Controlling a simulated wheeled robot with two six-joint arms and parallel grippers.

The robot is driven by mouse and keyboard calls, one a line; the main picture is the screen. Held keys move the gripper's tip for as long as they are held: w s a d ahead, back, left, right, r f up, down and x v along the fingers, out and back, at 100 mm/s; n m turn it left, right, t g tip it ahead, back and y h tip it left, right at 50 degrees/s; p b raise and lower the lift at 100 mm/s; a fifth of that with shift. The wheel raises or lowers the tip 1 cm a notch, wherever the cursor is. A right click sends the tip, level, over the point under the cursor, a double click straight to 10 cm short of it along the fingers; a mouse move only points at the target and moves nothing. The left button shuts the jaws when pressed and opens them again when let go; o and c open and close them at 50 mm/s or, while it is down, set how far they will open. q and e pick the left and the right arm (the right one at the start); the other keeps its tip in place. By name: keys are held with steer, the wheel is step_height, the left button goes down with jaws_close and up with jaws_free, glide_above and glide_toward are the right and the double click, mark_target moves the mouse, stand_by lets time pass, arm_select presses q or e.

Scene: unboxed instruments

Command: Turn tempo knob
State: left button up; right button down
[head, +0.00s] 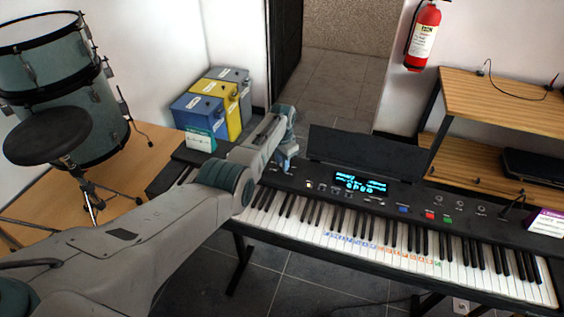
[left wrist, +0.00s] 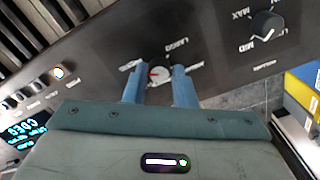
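The tempo knob (left wrist: 158,74) is a small round grey knob with a red mark, on the black keyboard's panel in the left wrist view. The mark is on its left side. The label LARGO is readable above it. My left gripper (left wrist: 160,78) has a blue finger on each side of the knob, and the knob fills the narrow gap, so it looks shut on it. In the head view my left gripper (head: 286,160) is at the keyboard's (head: 300,182) left end, and the knob is hidden there. My right gripper is in neither view.
A volume knob (left wrist: 266,25) is beside it on the panel. The lit display (head: 360,183) and buttons are farther right. Coloured boxes (head: 228,100) stand behind the keyboard's left end. A drum (head: 60,85) and stool (head: 47,135) are at left, a wooden shelf (head: 500,100) at right.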

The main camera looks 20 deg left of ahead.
arm_select(q)
steer(key=o, duration=0.3)
steer(key=shift+r, duration=0.1)
steer(key=shift+r, duration=0.35)
step_height(320, 180, up, 10)
steer(key=b, duration=0.1)
stand_by(0.4)
